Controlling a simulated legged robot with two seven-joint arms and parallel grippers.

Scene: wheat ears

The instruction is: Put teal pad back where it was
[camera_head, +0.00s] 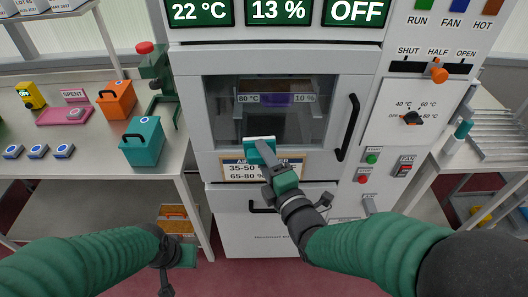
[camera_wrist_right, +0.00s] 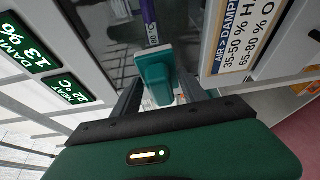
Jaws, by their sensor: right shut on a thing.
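The teal pad (camera_head: 260,150), with a pale edge, is in my right gripper (camera_head: 268,158), in front of the cabinet door's lower edge and just above the air damper label (camera_head: 240,170). In the right wrist view the teal pad (camera_wrist_right: 155,78) sits between the two dark fingers of the right gripper (camera_wrist_right: 158,92), which is shut on it. My left gripper (camera_head: 176,268) hangs low at the left, in front of the bench; its finger opening is not clear.
The cabinet's glass door (camera_head: 265,125) is closed, with a black handle (camera_head: 347,127). The left bench holds a teal box (camera_head: 142,142), an orange box (camera_head: 117,99), a pink tray (camera_head: 65,116) and several blue pads (camera_head: 38,151). A teal-topped item (camera_head: 461,131) stands on the right bench.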

